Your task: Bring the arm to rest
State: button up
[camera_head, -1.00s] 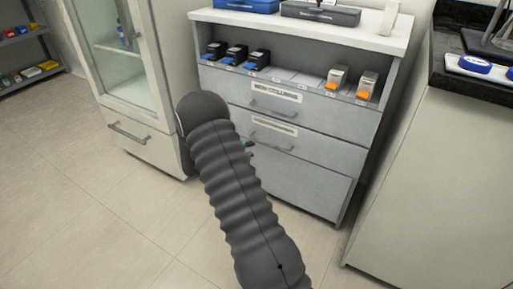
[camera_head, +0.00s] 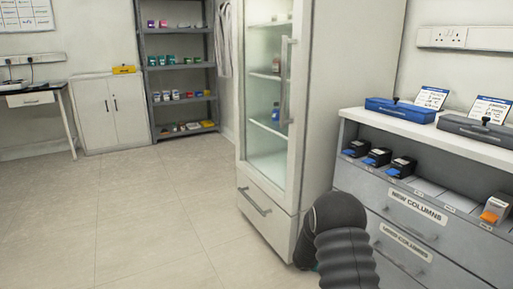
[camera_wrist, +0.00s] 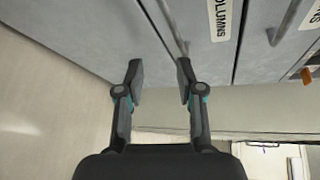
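My gripper (camera_wrist: 160,78) shows in the wrist view with its two fingers apart and nothing between them. It faces the grey drawer fronts of the column cabinet (camera_wrist: 208,60), whose labels read sideways there. In the head view my dark ribbed arm stands at the bottom, in front of the column cabinet (camera_head: 374,190), and its gripper end is hidden behind the arm.
A glass-door fridge (camera_head: 298,120) stands left of the cabinet. Blue-tipped black boxes (camera_head: 377,157) and an orange-tipped box (camera_head: 495,208) sit in the cabinet's open row. Shelves (camera_head: 181,62) stand at the back. The floor (camera_head: 130,215) at left is clear.

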jog(key=s+a+f+m+g+y, duration=0.1)
jog(key=s+f+m+g+y, duration=0.1)
jog(key=s+f+m, duration=0.25)
jog(key=s+a+r+m+g+y, duration=0.35)
jog(key=s+a+r+m, duration=0.2)
jog(key=s+m, duration=0.6)
jog(key=s+a+r+m+t+y, duration=0.4)
jog(key=s+a+r+m, duration=0.4)
jog(key=r, duration=0.4)
jog(key=s+a+r+m+t+y, duration=0.5)
jog(key=s+a+r+m, duration=0.3)
jog(key=r, duration=0.5)
jog(key=shift+s+a+m+t, duration=0.4)
jog(key=shift+s+m+t, duration=0.2)
jog(key=shift+s+t, duration=0.25)
jog(key=shift+a+y, duration=0.1)
jog(key=shift+y, duration=0.15)
